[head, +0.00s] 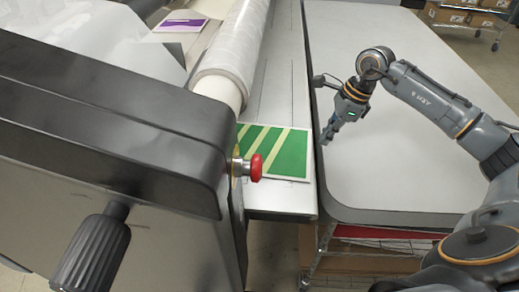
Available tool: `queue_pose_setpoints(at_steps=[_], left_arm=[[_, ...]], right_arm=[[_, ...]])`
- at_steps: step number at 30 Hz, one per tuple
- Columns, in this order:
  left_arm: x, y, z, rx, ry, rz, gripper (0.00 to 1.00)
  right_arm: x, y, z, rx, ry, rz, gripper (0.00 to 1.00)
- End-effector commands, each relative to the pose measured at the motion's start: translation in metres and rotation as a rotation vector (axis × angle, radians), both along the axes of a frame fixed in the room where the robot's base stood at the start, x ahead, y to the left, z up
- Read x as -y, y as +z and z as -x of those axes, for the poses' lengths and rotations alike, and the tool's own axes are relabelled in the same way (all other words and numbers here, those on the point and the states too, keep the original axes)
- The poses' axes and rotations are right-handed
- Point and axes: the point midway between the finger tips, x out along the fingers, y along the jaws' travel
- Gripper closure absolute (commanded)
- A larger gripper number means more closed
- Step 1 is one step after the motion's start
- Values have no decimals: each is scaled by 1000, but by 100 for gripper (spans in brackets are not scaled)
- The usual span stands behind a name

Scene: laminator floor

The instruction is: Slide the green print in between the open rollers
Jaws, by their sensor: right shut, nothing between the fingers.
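The green print (288,154), with pale diagonal stripes, lies flat on the laminator's feed table (288,82) near its front end. Its left part is hidden behind the laminator's end housing and red knob. A roller wrapped in clear film (232,58) runs along the table to the left of the print; the gap between rollers cannot be seen. My right gripper (328,136) is shut and empty, pointing down just right of the print, over the edge of the grey side table. It appears apart from the print. My left gripper is not in view.
The laminator's dark housing (110,125) with a black handle (92,250) and red knob (256,168) fills the left. A purple print (182,22) lies beyond the roller. The grey side table (400,110) is mostly bare. Boxes on a rack (465,18) stand far right.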

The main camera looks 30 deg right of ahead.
Motion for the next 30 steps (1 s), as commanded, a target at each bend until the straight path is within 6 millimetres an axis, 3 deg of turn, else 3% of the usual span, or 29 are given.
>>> queue_pose_setpoints(at_steps=[30], left_arm=[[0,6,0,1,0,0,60]], right_arm=[[-21,0,-6,0,0,0,100]])
